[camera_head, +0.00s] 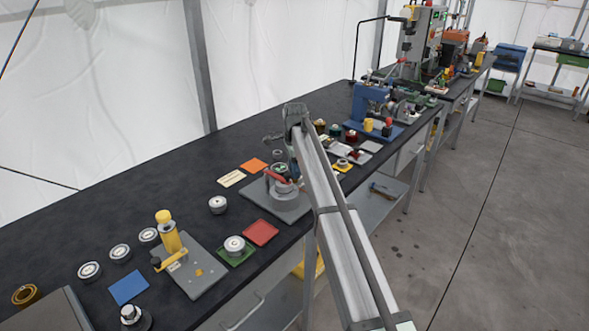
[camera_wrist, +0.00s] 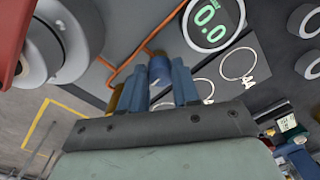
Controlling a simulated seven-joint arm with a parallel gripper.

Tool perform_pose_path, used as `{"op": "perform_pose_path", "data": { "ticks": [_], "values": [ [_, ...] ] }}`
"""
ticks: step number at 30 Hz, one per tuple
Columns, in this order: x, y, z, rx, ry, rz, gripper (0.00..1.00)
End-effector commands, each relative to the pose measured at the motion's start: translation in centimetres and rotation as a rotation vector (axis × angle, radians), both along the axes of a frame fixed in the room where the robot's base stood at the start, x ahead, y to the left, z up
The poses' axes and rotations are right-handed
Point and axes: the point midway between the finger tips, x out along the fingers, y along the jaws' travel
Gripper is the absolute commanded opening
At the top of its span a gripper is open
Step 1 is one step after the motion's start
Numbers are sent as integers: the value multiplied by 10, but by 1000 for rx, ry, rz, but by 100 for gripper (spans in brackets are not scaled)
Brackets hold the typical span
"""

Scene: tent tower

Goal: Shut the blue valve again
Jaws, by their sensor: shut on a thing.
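In the wrist view my gripper (camera_wrist: 158,84) has its two blue fingers closed around a small blue piece (camera_wrist: 159,67), which looks like the blue valve's handle. The piece sits at an orange line on a dark grey panel (camera_wrist: 112,20). Most of it is hidden between the fingers, so I cannot tell which way the valve is turned. In the head view my gripper (camera_head: 292,158) is over the back of the grey plate (camera_head: 292,212); the arm hides the valve there.
A round gauge (camera_wrist: 212,22) reading 0.0 is close to the fingers. A large grey round part (camera_wrist: 62,40) and a red part (camera_wrist: 12,38) are at the wrist view's left. The black bench (camera_head: 75,235) holds several pucks, coloured cards and a yellow-handled press (camera_head: 172,238).

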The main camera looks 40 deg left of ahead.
Motion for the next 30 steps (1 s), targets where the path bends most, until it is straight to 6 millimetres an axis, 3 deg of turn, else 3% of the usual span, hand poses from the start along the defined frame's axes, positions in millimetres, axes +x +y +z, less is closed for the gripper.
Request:
{"op": "perform_pose_path", "data": {
  "ticks": [11,30],
  "values": [
    [0,0,0,1,0,169,0],
    [1,-1,0,0,0,768,0]
  ]
}}
